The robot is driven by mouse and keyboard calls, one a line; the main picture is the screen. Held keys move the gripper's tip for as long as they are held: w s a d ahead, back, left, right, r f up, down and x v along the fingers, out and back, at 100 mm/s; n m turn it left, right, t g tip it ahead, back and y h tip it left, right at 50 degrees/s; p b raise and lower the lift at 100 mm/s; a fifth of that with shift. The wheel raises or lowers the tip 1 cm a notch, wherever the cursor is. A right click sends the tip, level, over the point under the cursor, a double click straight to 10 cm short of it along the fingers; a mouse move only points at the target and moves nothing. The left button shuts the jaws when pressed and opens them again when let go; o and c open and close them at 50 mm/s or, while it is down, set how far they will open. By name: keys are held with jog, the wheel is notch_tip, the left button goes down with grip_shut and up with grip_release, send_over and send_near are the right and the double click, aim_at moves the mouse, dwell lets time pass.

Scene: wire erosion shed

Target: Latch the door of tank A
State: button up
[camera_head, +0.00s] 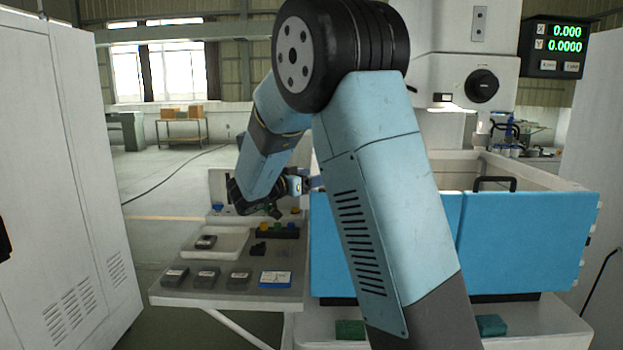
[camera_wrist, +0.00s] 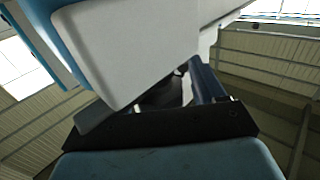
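Two blue door panels front the white machine's tank in the head view. The left panel (camera_head: 438,260) is largely covered by my arm. The right panel (camera_head: 525,240) stands upright with a black handle (camera_head: 495,180) above its top edge. I cannot tell which is tank A's door, and no latch can be made out. My gripper (camera_head: 304,184) is small and partly hidden at the end of my arm, near the left panel's left edge. Its fingers cannot be told apart. The wrist view shows a pale block and a dark bar close up, with no clear fingers.
A grey side table (camera_head: 220,295) left of the tank carries several dark blocks, a white tray (camera_head: 243,245) and a blue-and-white box (camera_head: 276,279). A white cabinet (camera_head: 65,170) stands at the left. A readout (camera_head: 553,47) hangs at upper right. Open floor lies behind the side table.

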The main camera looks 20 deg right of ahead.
jog(key=c, duration=1)
jog(key=shift+r+n+t, duration=0.1)
jog(key=shift+n+t, duration=0.2)
jog(key=shift+t, duration=0.1)
jog(key=n+t+y, duration=0.2)
jog(key=t, duration=0.1)
jog(key=shift+w+n+y, duration=0.15)
jog(key=shift+n+y, duration=0.15)
jog(key=shift+y, duration=0.1)
jog(key=n+t+y, duration=0.1)
jog(key=y, duration=0.1)
jog(key=n+t+y, duration=0.3)
jog(key=shift+w+a+r+n+y, duration=0.15)
jog(key=shift+w+a+n+y, duration=0.15)
jog(key=shift+a+y, duration=0.1)
jog(key=n+y, duration=0.1)
jog(key=y, duration=0.1)
jog(key=n+t+y, duration=0.1)
jog(key=y, duration=0.1)
jog(key=n+t+y, duration=0.1)
jog(key=n+y, duration=0.1)
jog(key=shift+w+a, duration=0.1)
jog(key=shift+a, duration=0.15)
jog(key=shift+a+n+y, duration=0.2)
jog(key=shift+n+y, duration=0.7)
jog(key=shift+y, duration=0.6)
jog(key=shift+n+y, duration=0.3)
jog(key=shift+y, duration=0.2)
